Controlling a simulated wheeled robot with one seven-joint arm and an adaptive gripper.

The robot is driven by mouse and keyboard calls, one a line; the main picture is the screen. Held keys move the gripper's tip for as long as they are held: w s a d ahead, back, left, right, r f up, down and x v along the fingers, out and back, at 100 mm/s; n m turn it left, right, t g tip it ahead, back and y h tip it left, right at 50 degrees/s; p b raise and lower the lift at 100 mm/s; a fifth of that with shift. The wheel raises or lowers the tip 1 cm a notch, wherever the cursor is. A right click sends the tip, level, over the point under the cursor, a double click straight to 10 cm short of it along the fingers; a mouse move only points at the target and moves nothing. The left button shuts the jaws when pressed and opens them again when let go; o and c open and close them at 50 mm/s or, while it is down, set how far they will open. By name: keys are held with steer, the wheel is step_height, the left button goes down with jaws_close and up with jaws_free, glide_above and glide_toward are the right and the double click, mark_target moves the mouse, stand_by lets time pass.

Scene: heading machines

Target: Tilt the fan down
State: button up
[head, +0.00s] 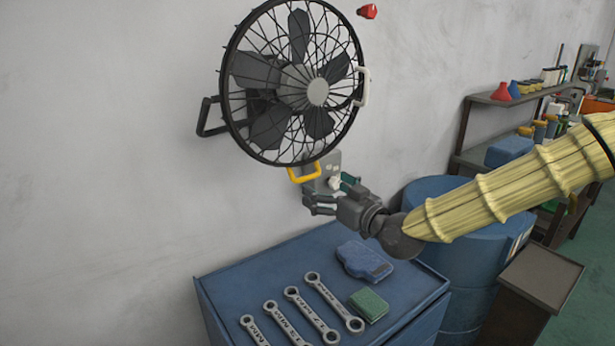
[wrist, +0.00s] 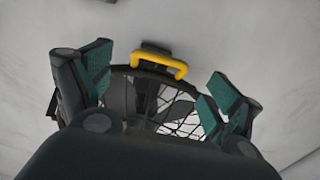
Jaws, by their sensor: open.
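The black wall fan (head: 293,83) with a round wire cage hangs on the wall in the head view, its face turned toward the right front. A yellow handle (head: 305,172) sits at the bottom rim of its cage. A white handle (head: 362,87) sits on the right rim. My gripper (head: 320,190) is just below the yellow handle, open and empty. In the wrist view the yellow handle (wrist: 158,62) lies between the two green-padded fingers and a little beyond them. The fan cage (wrist: 165,105) shows behind and below it, partly hidden by the gripper body.
A blue cabinet (head: 235,287) below holds several wrenches (head: 312,315), a green sponge (head: 369,305) and a blue cloth-like item (head: 364,261). A blue drum (head: 440,200) stands behind my arm. A grey wall box (head: 325,165) is near my gripper. Shelves (head: 475,125) stand at right.

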mark_target(310, 178)
steer(key=p+x, duration=0.2)
steer(key=x, duration=0.5)
steer(key=shift+w+a, duration=0.15)
steer(key=shift+w, duration=0.05)
